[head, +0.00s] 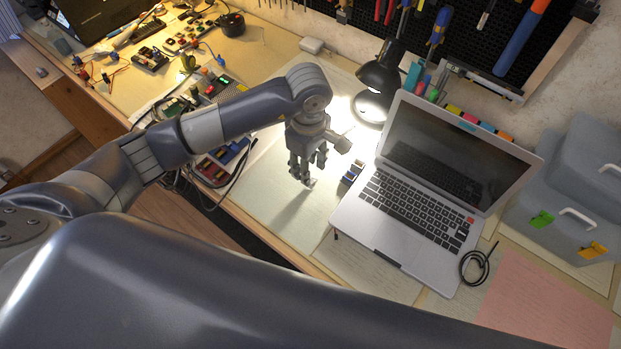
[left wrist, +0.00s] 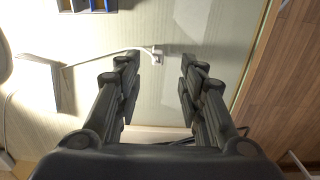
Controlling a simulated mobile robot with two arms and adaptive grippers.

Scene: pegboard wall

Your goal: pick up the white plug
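The white plug (left wrist: 156,56) sits at the end of a thin white cable on the pale table mat, in the left wrist view. In the head view a small pale bit of it (head: 312,183) shows by the fingertips, mostly hidden. My left gripper (head: 303,176) points down over the mat, left of the laptop. In the left wrist view its two fingers (left wrist: 159,62) are spread, and the plug appears in the gap between their tips, nearer the left finger. I see no finger closed on it. My right gripper is in neither view.
An open laptop (head: 410,220) stands right of the left gripper, with a small blue-and-dark block (head: 352,173) beside it. A lit desk lamp (head: 381,78) stands behind. Electronics and wires (head: 222,160) lie left. The table's front edge is close.

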